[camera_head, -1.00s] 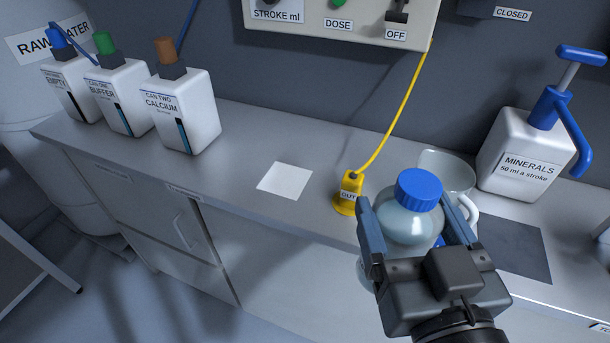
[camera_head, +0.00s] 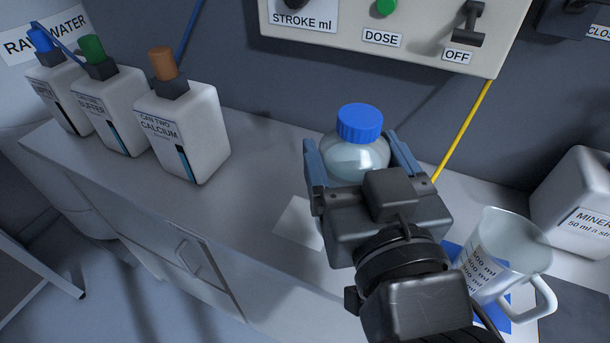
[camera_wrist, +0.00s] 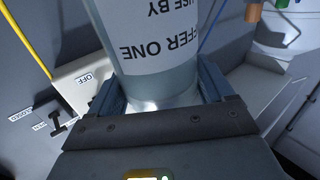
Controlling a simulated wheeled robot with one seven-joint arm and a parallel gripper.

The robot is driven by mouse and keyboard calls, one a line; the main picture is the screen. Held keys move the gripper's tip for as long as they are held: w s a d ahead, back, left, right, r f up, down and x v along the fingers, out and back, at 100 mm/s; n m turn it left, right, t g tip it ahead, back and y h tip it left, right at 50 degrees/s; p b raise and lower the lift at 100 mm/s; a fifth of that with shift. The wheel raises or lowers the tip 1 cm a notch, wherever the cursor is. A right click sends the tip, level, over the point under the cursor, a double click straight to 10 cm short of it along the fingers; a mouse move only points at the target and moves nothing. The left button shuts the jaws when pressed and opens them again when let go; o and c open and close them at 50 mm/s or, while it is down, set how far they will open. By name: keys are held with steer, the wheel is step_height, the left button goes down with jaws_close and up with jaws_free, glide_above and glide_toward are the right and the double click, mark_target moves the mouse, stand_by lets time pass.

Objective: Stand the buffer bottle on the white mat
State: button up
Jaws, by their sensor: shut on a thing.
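The buffer bottle (camera_head: 355,155) is clear with a blue screw cap. It is upright in my gripper (camera_head: 360,160), which is shut on it with one finger on each side. In the wrist view the bottle (camera_wrist: 155,50) shows a white label reading "FER ONE", upside down. The white mat (camera_head: 298,222) lies on the counter, and my gripper covers its right part. The bottle appears above the counter near the mat; its base is hidden in the head view, so its height cannot be told.
A measuring jug (camera_head: 505,255) stands on a blue mat (camera_head: 497,318) at the right, by the minerals container (camera_head: 580,210). The calcium can (camera_head: 185,130), buffer can (camera_head: 110,110) and another can (camera_head: 58,95) stand at left. The counter (camera_head: 240,185) between cans and mat is clear.

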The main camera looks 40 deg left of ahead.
steer(key=w+a+f+p, duration=0.1)
steer(key=w+a+f, duration=0.1)
steer(key=a+f, duration=0.6)
steer(key=shift+w+f, duration=0.15)
steer(key=shift+f, duration=0.35)
steer(key=shift+f, duration=0.1)
steer(key=o, duration=1.4)
steer(key=shift+c, duration=0.2)
